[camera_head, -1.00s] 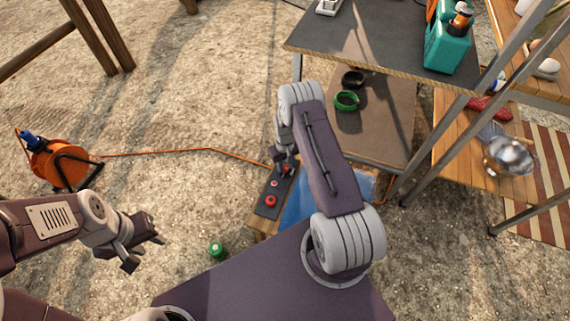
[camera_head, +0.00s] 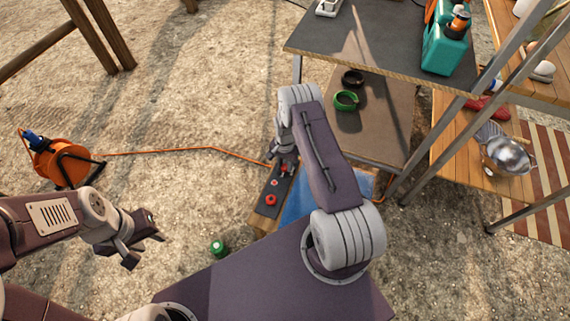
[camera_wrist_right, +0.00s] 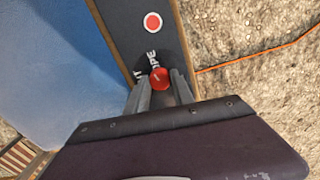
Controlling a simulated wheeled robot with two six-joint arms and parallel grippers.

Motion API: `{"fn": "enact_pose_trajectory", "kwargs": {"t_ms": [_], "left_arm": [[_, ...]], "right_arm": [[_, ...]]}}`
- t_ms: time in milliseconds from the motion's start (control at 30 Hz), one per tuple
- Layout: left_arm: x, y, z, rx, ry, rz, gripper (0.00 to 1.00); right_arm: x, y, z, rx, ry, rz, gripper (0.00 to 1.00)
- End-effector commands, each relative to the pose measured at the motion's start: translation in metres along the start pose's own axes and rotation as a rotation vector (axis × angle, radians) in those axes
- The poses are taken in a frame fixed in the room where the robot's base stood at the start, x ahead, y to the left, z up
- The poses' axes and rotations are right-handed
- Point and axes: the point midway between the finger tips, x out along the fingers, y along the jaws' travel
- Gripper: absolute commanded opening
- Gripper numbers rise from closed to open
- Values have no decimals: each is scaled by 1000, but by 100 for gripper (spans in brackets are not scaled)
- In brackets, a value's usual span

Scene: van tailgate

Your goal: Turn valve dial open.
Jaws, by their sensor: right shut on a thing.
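The valve dial (camera_wrist_right: 160,77) is a small red knob with a pale mark on its top, on a dark panel (camera_wrist_right: 124,14). White lettering reading "OPE" shows beside it, partly hidden. My right gripper (camera_head: 283,166) is at the far end of the panel. In the right wrist view its fingers are on both sides of the dial, shut on it. The dial's lower part is hidden between them. My left gripper (camera_head: 147,249) is open and empty above the ground at the left, away from the panel.
A red button (camera_head: 271,200) and a red-and-white button (camera_wrist_right: 153,22) are on the same panel. A blue surface (camera_head: 298,205) lies beside it. An orange cable (camera_head: 210,148) runs to a reel (camera_head: 62,163).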

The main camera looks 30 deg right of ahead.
Motion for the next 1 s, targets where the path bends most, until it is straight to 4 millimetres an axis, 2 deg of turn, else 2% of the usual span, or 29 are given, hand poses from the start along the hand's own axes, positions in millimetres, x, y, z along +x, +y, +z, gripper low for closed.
{"fn": "enact_pose_trajectory", "kwargs": {"t_ms": [433,1000], "left_arm": [[-3,0,0,0,0,0,36],[-3,0,0,0,0,0,36]], "right_arm": [[0,0,0,263,0,0,0],[0,0,0,325,0,-1,0]]}}
